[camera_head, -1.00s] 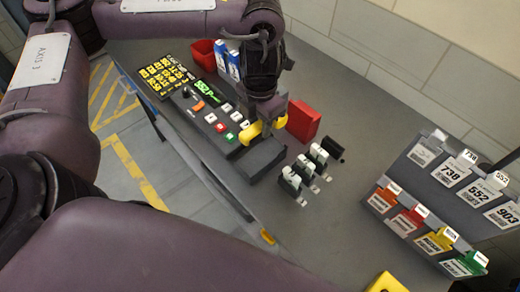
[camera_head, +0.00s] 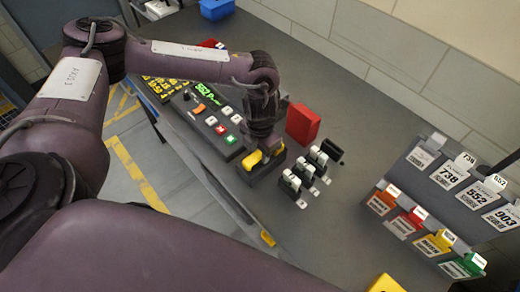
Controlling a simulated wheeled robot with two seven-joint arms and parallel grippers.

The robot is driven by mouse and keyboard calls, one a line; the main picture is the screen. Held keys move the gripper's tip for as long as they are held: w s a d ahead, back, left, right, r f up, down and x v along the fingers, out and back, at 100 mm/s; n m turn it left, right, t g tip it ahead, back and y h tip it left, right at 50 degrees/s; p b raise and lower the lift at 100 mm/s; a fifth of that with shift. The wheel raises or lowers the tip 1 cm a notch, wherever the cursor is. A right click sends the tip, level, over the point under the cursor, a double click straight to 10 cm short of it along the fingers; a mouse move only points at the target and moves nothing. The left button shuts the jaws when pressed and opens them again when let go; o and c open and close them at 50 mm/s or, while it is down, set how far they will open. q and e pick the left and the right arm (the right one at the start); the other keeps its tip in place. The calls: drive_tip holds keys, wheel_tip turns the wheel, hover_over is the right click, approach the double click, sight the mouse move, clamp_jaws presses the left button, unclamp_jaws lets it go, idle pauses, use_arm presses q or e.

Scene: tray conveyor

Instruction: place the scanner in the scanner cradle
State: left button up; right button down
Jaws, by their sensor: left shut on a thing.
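The yellow scanner (camera_head: 252,160) is held in my left gripper (camera_head: 262,153), whose jaws are shut on it. It is at the dark scanner cradle (camera_head: 266,173), a low black block at the near end of the button console. The scanner overlaps the cradle's top in the picture; I cannot tell whether it rests in it or hangs just above. The gripper and wrist hide part of both. My right gripper is not in view.
The console (camera_head: 212,115) with coloured buttons lies left of the cradle. A red box (camera_head: 303,123) stands behind it, and black-and-white levers (camera_head: 305,174) are close on the right. A card rack (camera_head: 440,210) stands far right. The grey counter between is clear.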

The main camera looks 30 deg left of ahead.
use_arm(q)
drive_tip(key=shift+f, duration=0.1)
drive_tip(key=o, duration=1.1)
drive_tip(key=shift+r, duration=0.65)
wheel_tip(320, 180, up, 11)
